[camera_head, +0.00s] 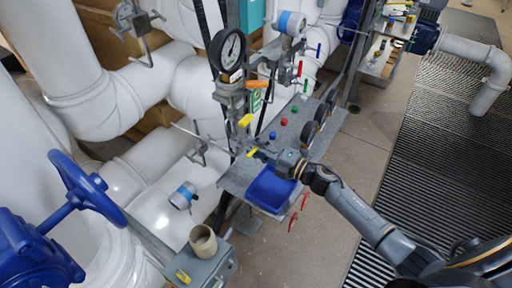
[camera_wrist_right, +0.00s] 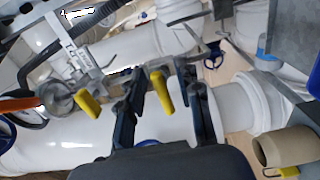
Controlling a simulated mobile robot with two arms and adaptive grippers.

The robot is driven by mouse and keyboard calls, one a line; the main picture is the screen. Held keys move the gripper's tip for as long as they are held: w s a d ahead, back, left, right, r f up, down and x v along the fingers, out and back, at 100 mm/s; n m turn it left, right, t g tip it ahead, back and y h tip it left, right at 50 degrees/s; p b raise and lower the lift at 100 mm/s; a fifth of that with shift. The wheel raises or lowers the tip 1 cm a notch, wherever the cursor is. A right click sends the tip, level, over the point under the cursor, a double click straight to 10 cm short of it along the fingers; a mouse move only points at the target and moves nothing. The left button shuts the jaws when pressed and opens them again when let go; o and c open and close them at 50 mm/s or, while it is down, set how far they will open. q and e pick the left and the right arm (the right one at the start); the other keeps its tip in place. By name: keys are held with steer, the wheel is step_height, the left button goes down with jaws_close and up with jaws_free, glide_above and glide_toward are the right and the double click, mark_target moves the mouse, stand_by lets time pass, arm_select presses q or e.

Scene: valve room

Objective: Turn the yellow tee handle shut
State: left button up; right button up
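Two yellow handles show on the pipework below the round gauge. The upper yellow handle (camera_head: 246,120) also shows left of my fingers in the right wrist view (camera_wrist_right: 88,104). The lower yellow handle (camera_head: 252,152) is at my right gripper's fingertips (camera_head: 263,154). In the right wrist view this yellow handle (camera_wrist_right: 162,91) stands between the two spread dark fingers of my right gripper (camera_wrist_right: 161,80), with gaps visible beside it. Whether a finger touches it I cannot tell. My left gripper is in neither view.
A grey bench (camera_head: 320,150) with a blue bin (camera_head: 270,190) lies under my right arm. White pipes (camera_head: 120,185) stand behind; a blue handwheel (camera_head: 85,190) is at left.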

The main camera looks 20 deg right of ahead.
steer(key=v, duration=1.2)
